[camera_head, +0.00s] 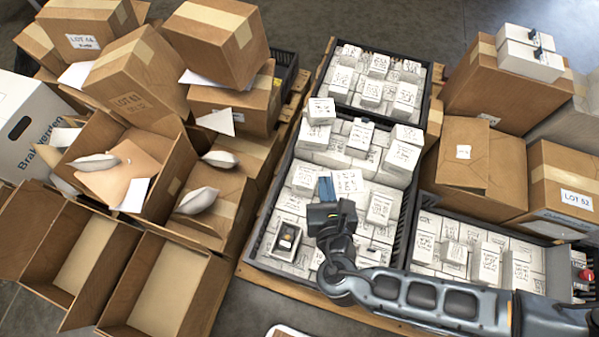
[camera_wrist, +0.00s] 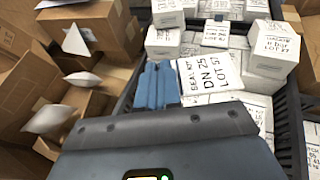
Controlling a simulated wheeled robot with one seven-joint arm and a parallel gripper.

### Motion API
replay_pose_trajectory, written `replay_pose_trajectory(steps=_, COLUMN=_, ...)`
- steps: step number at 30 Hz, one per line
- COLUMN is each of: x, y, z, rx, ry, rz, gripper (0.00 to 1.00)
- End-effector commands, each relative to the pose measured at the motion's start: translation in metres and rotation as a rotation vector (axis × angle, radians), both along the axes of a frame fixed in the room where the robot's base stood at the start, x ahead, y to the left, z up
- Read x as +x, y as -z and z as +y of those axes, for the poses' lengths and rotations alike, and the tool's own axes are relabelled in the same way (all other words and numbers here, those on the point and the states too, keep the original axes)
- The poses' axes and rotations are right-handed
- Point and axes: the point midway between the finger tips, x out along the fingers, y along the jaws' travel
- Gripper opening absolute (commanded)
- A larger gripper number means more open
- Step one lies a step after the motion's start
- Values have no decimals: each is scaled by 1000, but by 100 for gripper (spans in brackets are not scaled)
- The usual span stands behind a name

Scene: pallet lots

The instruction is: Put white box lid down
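My gripper (camera_head: 326,190) is over the middle crate of white boxes. In the wrist view its blue fingers (camera_wrist: 157,86) are close together at the left edge of a white lid (camera_wrist: 208,76) marked SEAL KIT DN 25 LOT 57. The lid also shows in the head view (camera_head: 348,182), face up and slightly tilted. The fingers appear shut on its edge; the exact contact is hidden. The lid looks nearer than the boxes around it; any gap below it is hidden. An open white box (camera_head: 271,246) with dark contents stands at the crate's lower left.
White boxes fill the middle crate (camera_head: 409,228), some stacked higher, such as one at the right (camera_wrist: 272,48). Another crate (camera_head: 423,100) stands behind. Open cartons (camera_head: 150,285) and grey pouches (camera_head: 197,200) lie left. Brown cartons (camera_head: 465,170) stand right. Little flat space is free.

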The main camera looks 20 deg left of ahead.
Motion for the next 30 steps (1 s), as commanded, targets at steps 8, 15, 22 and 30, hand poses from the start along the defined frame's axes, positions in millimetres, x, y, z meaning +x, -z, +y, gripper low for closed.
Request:
replay_pose_trajectory(steps=8, x=15, y=42, z=55, rx=0, ry=0, rz=3, gripper=0)
replay_pose_trajectory(steps=15, x=27, y=62, z=91, rx=0, ry=0, rz=1, gripper=0)
replay_pose_trajectory(steps=22, x=31, y=68, z=100, rx=0, ry=4, rz=2, gripper=0)
replay_pose_trajectory(steps=30, x=30, y=104, z=100, rx=-2, ry=3, rz=1, gripper=0)
